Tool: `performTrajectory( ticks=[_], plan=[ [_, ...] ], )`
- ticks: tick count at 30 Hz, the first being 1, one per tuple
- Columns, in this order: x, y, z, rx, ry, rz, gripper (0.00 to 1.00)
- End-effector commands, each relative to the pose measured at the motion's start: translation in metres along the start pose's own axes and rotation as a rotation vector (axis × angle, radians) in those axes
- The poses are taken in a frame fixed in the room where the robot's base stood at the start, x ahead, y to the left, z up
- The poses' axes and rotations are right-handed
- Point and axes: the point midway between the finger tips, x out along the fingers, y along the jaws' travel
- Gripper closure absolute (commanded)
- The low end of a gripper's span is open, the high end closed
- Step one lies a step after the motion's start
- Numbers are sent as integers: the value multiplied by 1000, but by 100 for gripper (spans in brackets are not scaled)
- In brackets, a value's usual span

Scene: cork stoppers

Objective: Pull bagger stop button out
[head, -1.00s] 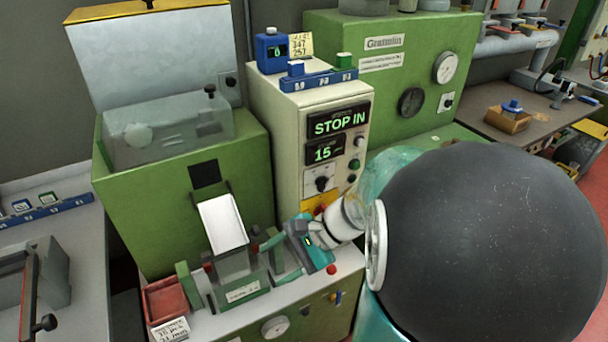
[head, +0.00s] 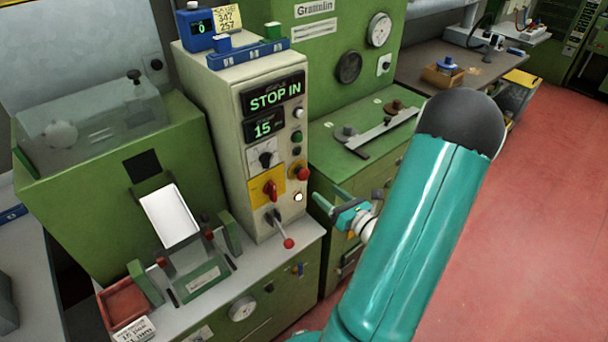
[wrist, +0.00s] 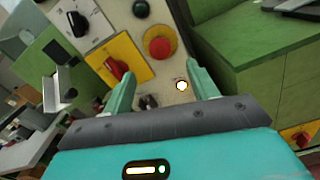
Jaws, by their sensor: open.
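The red mushroom-shaped stop button (head: 300,170) sits on a yellow-orange plate on the right side of the cream control panel (head: 226,130). In the wrist view the button (wrist: 159,46) shows just beyond the fingertips, between their lines. The panel display (head: 275,95) reads "STOP IN". My gripper (head: 338,198) is open and empty, to the right of the panel and slightly below the button. In the wrist view its two green fingers (wrist: 160,76) stand apart, not touching the button.
A red rotary switch (head: 270,190) on a yellow plate is left of the button. A red-knobbed lever (head: 287,242) juts out below. A lit white button (head: 298,197) is under the stop button. A green cabinet (head: 325,155) stands right of the panel; open red floor (head: 500,240) lies beyond.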

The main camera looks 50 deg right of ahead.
Motion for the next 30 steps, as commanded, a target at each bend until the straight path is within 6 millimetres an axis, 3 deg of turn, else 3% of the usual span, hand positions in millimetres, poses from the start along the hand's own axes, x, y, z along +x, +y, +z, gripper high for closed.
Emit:
performTrajectory(
  ticks=[9,15,21,28,30],
  plan=[
    [66,0,0,-2,1,6,41],
    [99,0,0,-3,1,5,41],
    [111,-1,0,-2,2,2,41],
    [112,0,0,-2,2,3,41],
    [112,0,0,-2,2,3,53]
  ],
)
